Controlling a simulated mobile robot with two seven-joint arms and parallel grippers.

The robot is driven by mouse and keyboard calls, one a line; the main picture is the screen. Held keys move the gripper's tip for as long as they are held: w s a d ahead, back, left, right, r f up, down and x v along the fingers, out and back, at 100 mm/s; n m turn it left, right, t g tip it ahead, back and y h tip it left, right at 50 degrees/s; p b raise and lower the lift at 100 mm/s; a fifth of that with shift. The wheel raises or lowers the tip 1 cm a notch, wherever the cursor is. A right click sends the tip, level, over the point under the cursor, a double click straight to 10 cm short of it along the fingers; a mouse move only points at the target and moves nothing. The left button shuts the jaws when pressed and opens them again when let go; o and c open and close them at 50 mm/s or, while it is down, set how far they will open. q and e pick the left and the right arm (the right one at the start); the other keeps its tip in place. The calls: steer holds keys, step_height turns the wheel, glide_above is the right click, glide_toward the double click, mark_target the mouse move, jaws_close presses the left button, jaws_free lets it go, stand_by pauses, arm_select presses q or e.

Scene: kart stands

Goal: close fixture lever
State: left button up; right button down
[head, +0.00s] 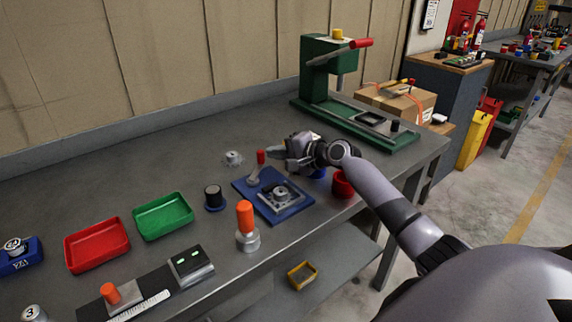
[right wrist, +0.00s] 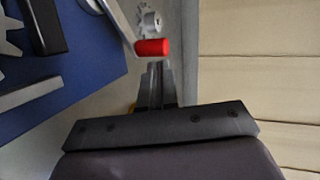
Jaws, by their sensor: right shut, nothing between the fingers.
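The fixture is a blue plate (head: 243,187) on the grey bench, with a grey metal part (head: 280,194) at its middle. Its lever (head: 254,176) stands up at the plate's back left corner, with a red grip (head: 261,157) on top. My right gripper (head: 273,151) is shut and empty, just right of the red grip. In the right wrist view the red grip (right wrist: 152,47) lies right beyond the tips of the closed fingers (right wrist: 156,72); I cannot tell whether they touch. The blue plate (right wrist: 95,80) fills the left there. My left gripper is not in view.
A green press (head: 322,80) stands behind on the right. A red cup (head: 342,185) sits below my right forearm. An orange-handled tool (head: 246,222) and a dark round piece (head: 213,197) stand near the plate. Red (head: 96,245) and green (head: 163,215) trays lie left. The bench behind is mostly clear.

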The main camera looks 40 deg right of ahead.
steer(key=shift+w+a, duration=0.3)
steer(key=shift+w, duration=0.45)
steer(key=shift+w+a, duration=0.25)
steer(key=shift+w, duration=0.45)
stand_by(0.6)
steer(key=shift+v, duration=3.55)
